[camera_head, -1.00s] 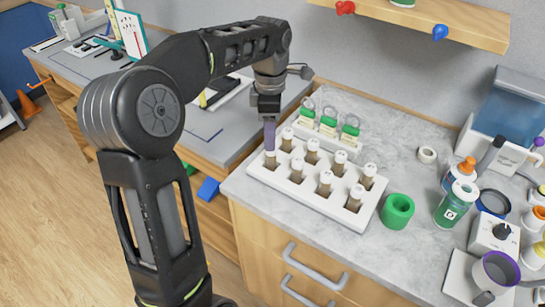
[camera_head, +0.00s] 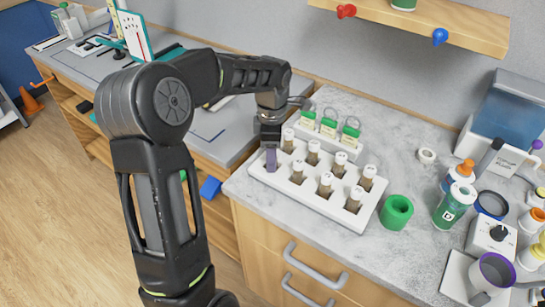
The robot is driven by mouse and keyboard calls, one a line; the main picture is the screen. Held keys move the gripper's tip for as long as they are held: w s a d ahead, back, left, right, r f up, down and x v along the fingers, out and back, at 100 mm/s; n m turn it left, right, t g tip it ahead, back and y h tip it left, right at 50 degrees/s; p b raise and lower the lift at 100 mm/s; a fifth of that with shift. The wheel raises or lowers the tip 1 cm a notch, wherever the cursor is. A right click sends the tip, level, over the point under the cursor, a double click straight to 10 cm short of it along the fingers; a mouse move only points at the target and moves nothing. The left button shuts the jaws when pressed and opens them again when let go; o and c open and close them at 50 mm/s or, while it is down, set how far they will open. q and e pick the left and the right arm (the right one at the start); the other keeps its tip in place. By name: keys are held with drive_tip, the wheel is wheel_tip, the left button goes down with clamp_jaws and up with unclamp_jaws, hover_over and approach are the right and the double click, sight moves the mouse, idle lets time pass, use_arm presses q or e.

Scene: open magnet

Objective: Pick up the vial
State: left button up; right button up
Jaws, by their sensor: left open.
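Several white-capped vials with brown contents, one of them a vial (camera_head: 325,184) in the front row, stand upright in a white rack (camera_head: 318,203) on the grey counter. My left gripper (camera_head: 271,160) points down at the rack's left end, beside the leftmost back vial (camera_head: 288,141). Its purple-grey finger is low, near the rack's top. I see no vial between its fingers, and the arm hides part of that end. The gripper is open. My right gripper is not in view.
A small stand with green-topped tags (camera_head: 329,128) is right behind the rack. Bottles (camera_head: 455,204) and devices crowd the right side. The counter's front edge (camera_head: 290,221) is close to the rack.

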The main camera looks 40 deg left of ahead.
use_arm(q)
drive_tip(key=shift+c, duration=0.4)
clamp_jaws()
idle(0.6)
